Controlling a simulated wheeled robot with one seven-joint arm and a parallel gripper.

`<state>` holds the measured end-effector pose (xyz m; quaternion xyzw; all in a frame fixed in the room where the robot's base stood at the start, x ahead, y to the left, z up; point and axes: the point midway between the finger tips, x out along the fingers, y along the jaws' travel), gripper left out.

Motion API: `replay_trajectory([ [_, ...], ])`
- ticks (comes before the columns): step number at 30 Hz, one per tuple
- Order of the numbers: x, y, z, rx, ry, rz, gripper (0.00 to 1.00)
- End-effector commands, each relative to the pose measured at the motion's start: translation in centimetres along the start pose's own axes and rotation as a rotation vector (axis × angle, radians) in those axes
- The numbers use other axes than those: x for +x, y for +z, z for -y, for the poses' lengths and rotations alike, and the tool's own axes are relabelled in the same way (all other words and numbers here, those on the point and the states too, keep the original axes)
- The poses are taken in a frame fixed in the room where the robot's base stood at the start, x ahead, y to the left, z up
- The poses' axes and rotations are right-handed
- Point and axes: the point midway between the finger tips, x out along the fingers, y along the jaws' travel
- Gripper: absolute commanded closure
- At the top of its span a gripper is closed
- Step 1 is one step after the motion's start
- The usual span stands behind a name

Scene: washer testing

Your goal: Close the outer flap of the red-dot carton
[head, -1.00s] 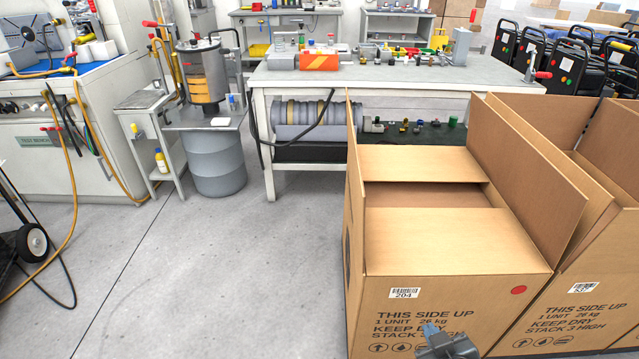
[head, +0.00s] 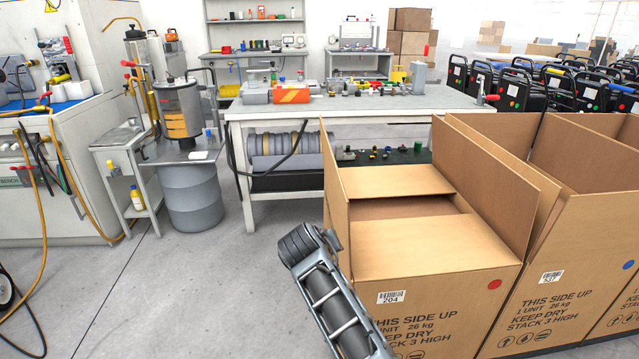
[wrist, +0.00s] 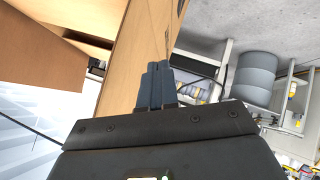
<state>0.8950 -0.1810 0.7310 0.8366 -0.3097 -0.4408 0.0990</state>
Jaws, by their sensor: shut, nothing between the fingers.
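The red-dot carton (head: 440,300) stands at the right in the head view, with its red dot and label 204 on the front. Its near inner flap (head: 430,246) and far inner flap (head: 390,181) lie folded in, with a dark gap between them. Its left outer flap (head: 337,190) stands upright. Its right outer flap (head: 500,180) stands up, leaning outward. My arm reaches up at the carton's left front corner. My gripper (wrist: 155,75) is shut and empty in the wrist view, with a brown carton panel (wrist: 135,55) close beside its fingertips; contact cannot be told.
A blue-dot carton (head: 570,255) with raised flaps stands close on the right. A workbench (head: 400,101) with parts is behind. A grey drum (head: 192,195) and a side stand (head: 120,160) are at left. The floor (head: 200,290) left of the carton is clear.

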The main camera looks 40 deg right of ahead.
Motion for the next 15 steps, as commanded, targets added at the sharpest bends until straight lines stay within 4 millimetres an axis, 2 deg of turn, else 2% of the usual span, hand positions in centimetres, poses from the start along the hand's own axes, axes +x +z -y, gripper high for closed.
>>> replay_trajectory([
  [1,-0.1,-1.6,-0.1,0.016,0.011,0.013,1.0],
  [5,-0.8,-5.6,-0.6,0.06,0.049,0.074,1.0],
  [8,-2.0,-9.2,-1.3,0.103,0.083,0.133,1.0],
  [12,-4.5,-13.8,-2.5,0.161,0.121,0.217,1.0],
  [15,-6.4,-16.4,-3.3,0.198,0.142,0.27,1.0],
])
